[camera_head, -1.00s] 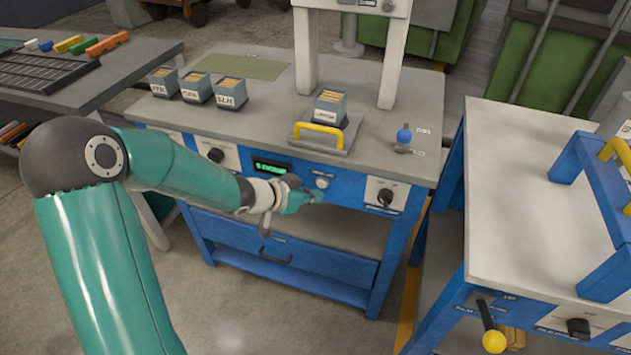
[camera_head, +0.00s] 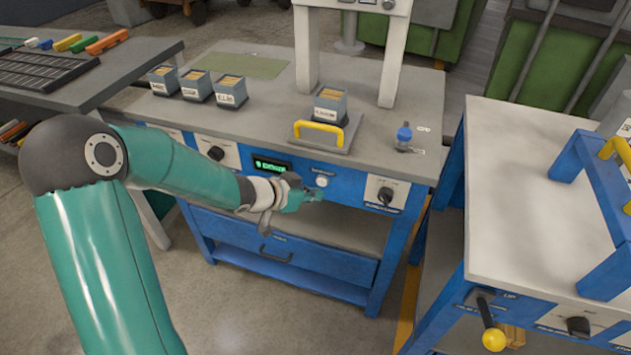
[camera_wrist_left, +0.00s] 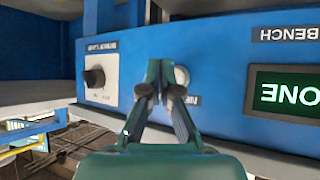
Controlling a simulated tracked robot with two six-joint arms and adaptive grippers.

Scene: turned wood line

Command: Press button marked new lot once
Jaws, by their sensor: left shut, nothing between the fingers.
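The button (camera_head: 321,181) is a small round pale knob on the blue front panel of the bench, between the green-lit display and a black rotary knob. In the left wrist view the button (camera_wrist_left: 181,75) shows upside down, partly hidden behind my fingers, with a label beginning "NE" beside it. My left gripper (camera_head: 315,195) is shut and empty, its fingertips just in front of the panel by the button. In the left wrist view the left gripper (camera_wrist_left: 162,78) overlaps the button's edge; I cannot tell whether it touches. My right gripper is not in view.
The display (camera_head: 271,167) is left of the button, and the rotary knob (camera_head: 385,196) is right of it. On the bench top are several labelled bins, a yellow-handled plate (camera_head: 319,136) and a blue-topped item (camera_head: 404,137). A pale table (camera_head: 510,200) stands at right.

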